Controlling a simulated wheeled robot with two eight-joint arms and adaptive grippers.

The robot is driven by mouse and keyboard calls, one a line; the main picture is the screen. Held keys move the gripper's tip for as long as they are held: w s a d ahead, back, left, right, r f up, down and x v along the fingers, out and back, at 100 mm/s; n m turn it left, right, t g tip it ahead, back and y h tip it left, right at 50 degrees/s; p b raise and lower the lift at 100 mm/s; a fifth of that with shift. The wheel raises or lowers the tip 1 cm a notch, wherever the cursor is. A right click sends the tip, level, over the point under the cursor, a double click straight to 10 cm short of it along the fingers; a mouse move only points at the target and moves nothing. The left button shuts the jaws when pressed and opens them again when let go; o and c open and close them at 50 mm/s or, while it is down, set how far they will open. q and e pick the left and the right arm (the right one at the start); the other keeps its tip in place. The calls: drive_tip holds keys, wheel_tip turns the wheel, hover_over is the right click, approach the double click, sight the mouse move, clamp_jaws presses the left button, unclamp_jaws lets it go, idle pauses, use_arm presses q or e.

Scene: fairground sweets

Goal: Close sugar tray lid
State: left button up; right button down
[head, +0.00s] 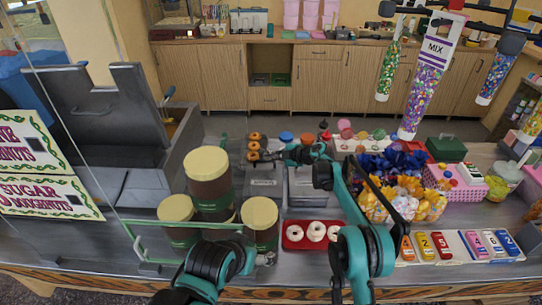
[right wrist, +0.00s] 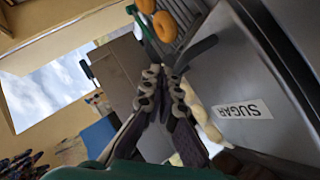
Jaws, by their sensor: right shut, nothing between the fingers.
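The grey metal sugar tray (right wrist: 240,65) fills the right side of the right wrist view, with an upside-down SUGAR label on its wall. In the head view a grey labelled tray (head: 263,187) stands at the middle of the counter; its label is too small to read. I cannot tell how far its lid is open. My right gripper (head: 259,156) is shut and empty above the back of this tray, beside the doughnuts. Its closed fingers (right wrist: 162,74) are left of the tray in the wrist view. My left arm shows at the bottom; its fingers are unclear.
Ring doughnuts (head: 254,146) stand just behind. Brown jars with cream lids (head: 207,163) stand left. A red tray (head: 293,234) of white doughnuts lies in front, and wrapped sweets (head: 405,198) sit right.

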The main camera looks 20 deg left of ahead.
drive_tip(key=shift+w+f, duration=0.25)
drive_tip(key=shift+f, duration=0.25)
